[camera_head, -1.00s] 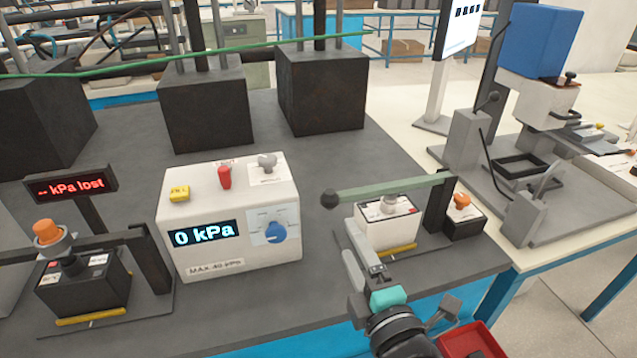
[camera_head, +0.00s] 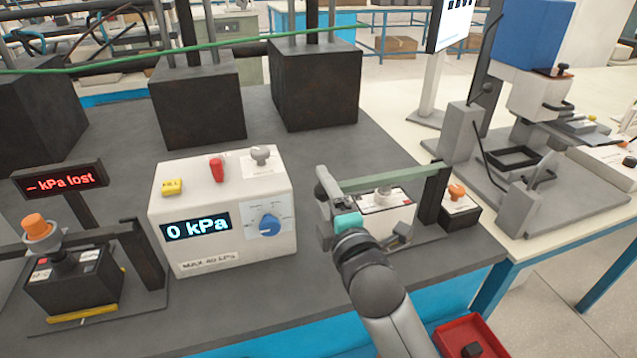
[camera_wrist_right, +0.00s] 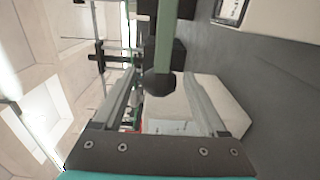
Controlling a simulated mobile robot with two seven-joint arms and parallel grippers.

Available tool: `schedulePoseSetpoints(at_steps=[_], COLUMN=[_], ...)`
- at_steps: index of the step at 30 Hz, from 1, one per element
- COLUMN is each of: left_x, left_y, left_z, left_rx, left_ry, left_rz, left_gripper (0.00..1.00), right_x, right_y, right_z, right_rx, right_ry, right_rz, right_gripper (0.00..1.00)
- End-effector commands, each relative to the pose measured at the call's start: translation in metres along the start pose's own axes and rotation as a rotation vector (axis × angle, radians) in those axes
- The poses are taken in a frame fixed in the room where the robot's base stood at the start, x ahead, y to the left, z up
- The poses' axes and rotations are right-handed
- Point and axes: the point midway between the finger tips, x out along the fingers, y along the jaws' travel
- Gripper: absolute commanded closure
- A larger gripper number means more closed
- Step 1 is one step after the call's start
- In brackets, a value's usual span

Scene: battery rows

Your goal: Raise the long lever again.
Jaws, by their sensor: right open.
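The long lever is a green bar (camera_head: 390,178) hinged at a dark post (camera_head: 431,192). It lies nearly level above a small white-topped box (camera_head: 384,215) on the right of the bench. My right gripper (camera_head: 328,187) is at the lever's free end with its jaws open. In the right wrist view the lever's black ball knob (camera_wrist_right: 158,85) shows between the two spread fingers (camera_wrist_right: 158,98), with no clear contact. My left gripper is not in view.
A white pressure box (camera_head: 222,215) reading "0 kPa" stands left of my right gripper. A small box with an orange knob (camera_head: 457,203) sits right of the post. A red tray (camera_head: 470,340) is at the front. A sign (camera_head: 59,181) reads "kPa lost".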

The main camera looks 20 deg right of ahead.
Motion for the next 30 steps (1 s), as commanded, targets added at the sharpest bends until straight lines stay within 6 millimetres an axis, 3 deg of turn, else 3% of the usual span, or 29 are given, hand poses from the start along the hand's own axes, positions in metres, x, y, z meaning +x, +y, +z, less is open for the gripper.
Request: schedulePoseSetpoints(at_steps=[9, 21, 30], left_x=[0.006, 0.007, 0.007], left_y=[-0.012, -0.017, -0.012], left_z=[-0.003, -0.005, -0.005], left_rx=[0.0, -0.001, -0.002], left_ry=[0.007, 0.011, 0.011], left_rz=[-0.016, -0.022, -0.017], left_gripper=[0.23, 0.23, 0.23], right_x=[0.033, 0.037, 0.037], right_y=[0.0, 0.0, 0.0], right_z=[0.0, 0.0, 0.0], right_rx=[0.001, 0.002, 0.001], right_ry=[0.0, 0.0, 0.0], right_rz=[0.0, 0.0, 0.0], right_gripper=[0.25, 0.25, 0.59])
